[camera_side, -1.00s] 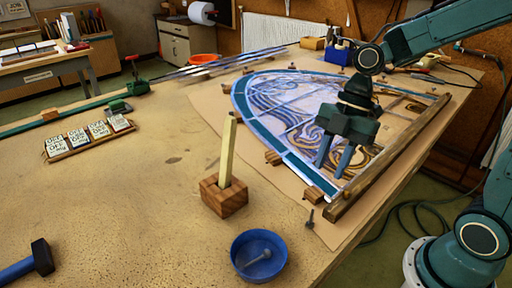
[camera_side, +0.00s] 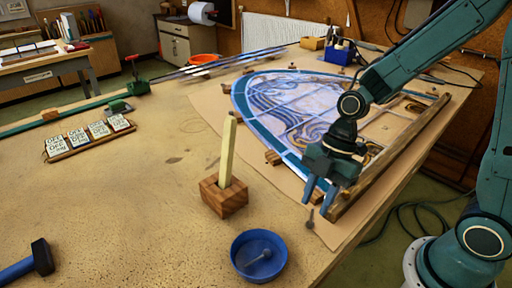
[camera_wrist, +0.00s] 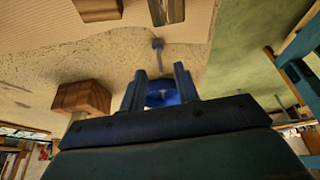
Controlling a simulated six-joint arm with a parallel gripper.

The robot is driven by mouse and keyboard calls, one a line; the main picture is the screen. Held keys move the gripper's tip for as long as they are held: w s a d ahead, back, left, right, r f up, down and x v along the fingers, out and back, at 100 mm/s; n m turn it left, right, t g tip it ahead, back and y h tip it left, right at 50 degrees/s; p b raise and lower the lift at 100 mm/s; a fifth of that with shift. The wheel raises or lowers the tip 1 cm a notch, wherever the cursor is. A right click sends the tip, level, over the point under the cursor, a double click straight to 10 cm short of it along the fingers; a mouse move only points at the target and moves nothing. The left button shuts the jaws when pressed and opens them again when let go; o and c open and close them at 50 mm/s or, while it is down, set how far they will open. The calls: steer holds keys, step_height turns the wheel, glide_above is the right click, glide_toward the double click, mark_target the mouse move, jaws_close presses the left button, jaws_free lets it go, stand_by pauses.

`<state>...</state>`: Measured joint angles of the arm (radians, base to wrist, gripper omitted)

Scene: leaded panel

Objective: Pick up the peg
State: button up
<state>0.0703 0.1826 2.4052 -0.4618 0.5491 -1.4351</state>
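A small grey peg with a round head (camera_side: 310,218) stands at the front edge of the brown paper, near the panel's corner. It also shows in the wrist view (camera_wrist: 158,46), just past my fingertips. A similar grey peg (camera_side: 262,256) lies in the blue bowl (camera_side: 247,275). My gripper (camera_side: 317,206) is open and empty, pointing down close above and behind the standing peg. In the wrist view my two fingers (camera_wrist: 160,72) are apart, with the blue bowl (camera_wrist: 160,97) showing between them. I cannot tell the exact gap to the peg.
A wooden block (camera_side: 222,200) holds an upright pale stick (camera_side: 228,150) to the left. The leaded panel (camera_side: 290,105) lies behind, edged by small wooden blocks and a wooden batten (camera_side: 385,165). A hammer (camera_side: 30,263) lies front left.

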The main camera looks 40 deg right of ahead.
mark_target(309, 224)
steer(key=shift+f, duration=0.15)
steer(key=shift+x, duration=2.45)
jaws_close()
